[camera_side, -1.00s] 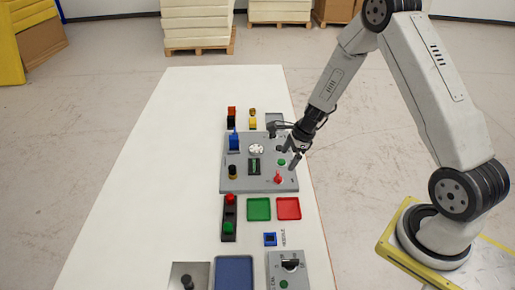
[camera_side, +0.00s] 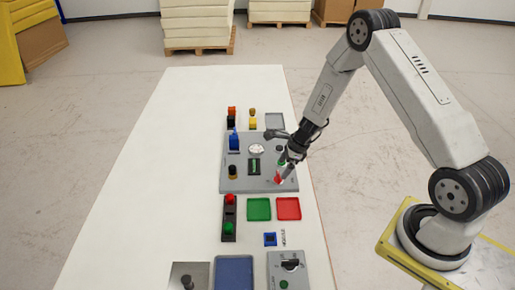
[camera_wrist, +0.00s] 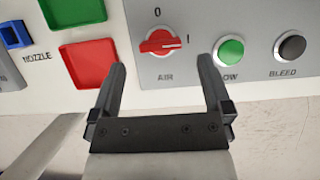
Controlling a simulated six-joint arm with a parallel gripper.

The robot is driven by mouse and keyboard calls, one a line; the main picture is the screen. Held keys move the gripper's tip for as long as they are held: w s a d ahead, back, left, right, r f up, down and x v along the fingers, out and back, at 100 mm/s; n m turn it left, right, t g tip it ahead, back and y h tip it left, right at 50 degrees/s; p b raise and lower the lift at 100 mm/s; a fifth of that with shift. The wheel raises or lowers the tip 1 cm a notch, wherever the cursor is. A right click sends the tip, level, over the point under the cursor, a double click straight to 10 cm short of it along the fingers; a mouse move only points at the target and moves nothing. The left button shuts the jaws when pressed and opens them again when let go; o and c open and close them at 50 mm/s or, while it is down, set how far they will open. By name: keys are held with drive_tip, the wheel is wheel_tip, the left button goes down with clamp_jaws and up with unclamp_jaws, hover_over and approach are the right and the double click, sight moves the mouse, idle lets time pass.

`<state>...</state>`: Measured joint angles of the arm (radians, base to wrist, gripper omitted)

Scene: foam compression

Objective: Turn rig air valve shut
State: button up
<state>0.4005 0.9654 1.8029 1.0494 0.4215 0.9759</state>
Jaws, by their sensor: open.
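The rig air valve is a red knob (camera_wrist: 160,42) on a grey panel, marked AIR below, with 0 above and I to its right. Its pale pointer lies sideways across the knob in the wrist view. In the side view the red valve (camera_side: 278,179) sits at the panel's near right corner. My gripper (camera_wrist: 167,78) is open and empty, its two dark fingers pointing toward the valve, one to each side and short of it in the picture. In the side view my gripper (camera_side: 281,174) hangs over that corner, partly covering the valve; whether it touches is unclear.
Beside the valve are a green button (camera_wrist: 230,49) and a black BLEED button (camera_wrist: 291,46). A red tray (camera_wrist: 90,63), a green tray (camera_side: 259,209) and a blue nozzle holder (camera_wrist: 15,34) lie close by. The white table's left side (camera_side: 150,170) is clear.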

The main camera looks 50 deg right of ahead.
sight(278, 177)
drive_tip(key=shift+x, duration=1.95)
drive_tip(key=c, duration=1.2)
